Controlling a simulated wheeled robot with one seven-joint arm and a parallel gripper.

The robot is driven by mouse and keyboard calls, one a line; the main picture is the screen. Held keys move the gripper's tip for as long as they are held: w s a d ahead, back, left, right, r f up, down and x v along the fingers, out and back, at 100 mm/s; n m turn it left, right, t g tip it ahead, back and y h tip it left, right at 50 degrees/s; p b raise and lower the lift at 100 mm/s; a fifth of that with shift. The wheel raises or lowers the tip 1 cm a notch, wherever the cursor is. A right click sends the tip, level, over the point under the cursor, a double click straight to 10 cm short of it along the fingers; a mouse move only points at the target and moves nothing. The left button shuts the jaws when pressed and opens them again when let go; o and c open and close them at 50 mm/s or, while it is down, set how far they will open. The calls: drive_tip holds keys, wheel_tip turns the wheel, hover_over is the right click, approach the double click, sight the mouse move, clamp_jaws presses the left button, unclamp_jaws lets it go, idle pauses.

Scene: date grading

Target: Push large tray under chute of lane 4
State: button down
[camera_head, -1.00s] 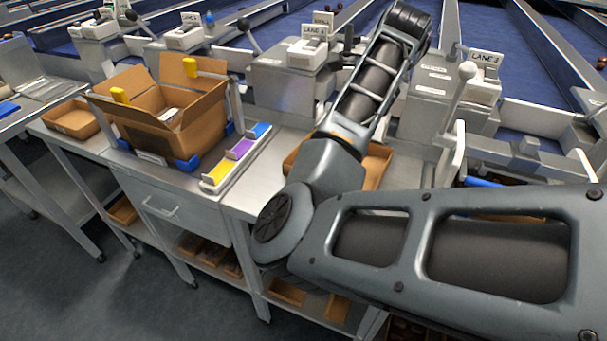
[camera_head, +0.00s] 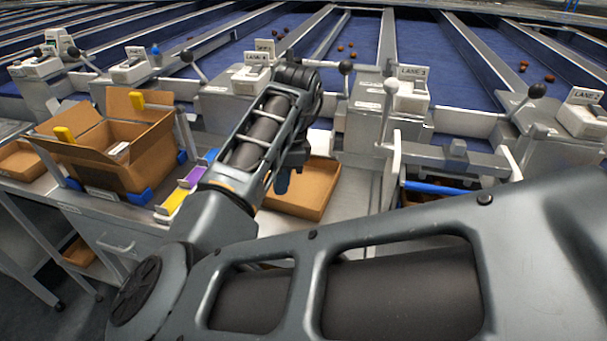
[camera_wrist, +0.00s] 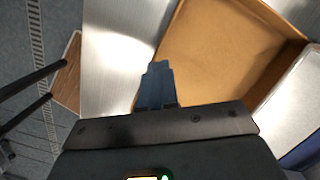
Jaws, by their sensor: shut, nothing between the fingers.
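A large shallow brown tray (camera_head: 312,197) sits on the metal bench below the lane consoles, partly hidden by my arm. It fills the upper right of the wrist view (camera_wrist: 225,50). My gripper (camera_head: 282,182) points down at the tray's left part in the head view. In the wrist view its blue fingers (camera_wrist: 157,85) are together and empty, with the tips by the tray's near-left edge; I cannot tell if they touch it. The lane 4 sign (camera_head: 257,58) stands on a grey console behind my arm. The chute outlet of lane 4 is hidden.
An open carton (camera_head: 120,150) stands on the left bench beside yellow and purple blocks (camera_head: 180,190). The lane 3 console (camera_head: 390,105) and a white-framed stand with a blue bar (camera_head: 440,187) are right of the tray. Bare metal bench (camera_wrist: 115,55) shows left of the tray.

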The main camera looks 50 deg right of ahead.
drive_tip(key=shift+w+a, duration=0.45)
drive_tip(key=shift+a, duration=0.15)
drive_tip(key=shift+f+p, duration=0.15)
drive_tip(key=shift+p, duration=0.2)
drive_tip(key=shift+f, duration=0.7)
drive_tip(key=shift+f, duration=0.1)
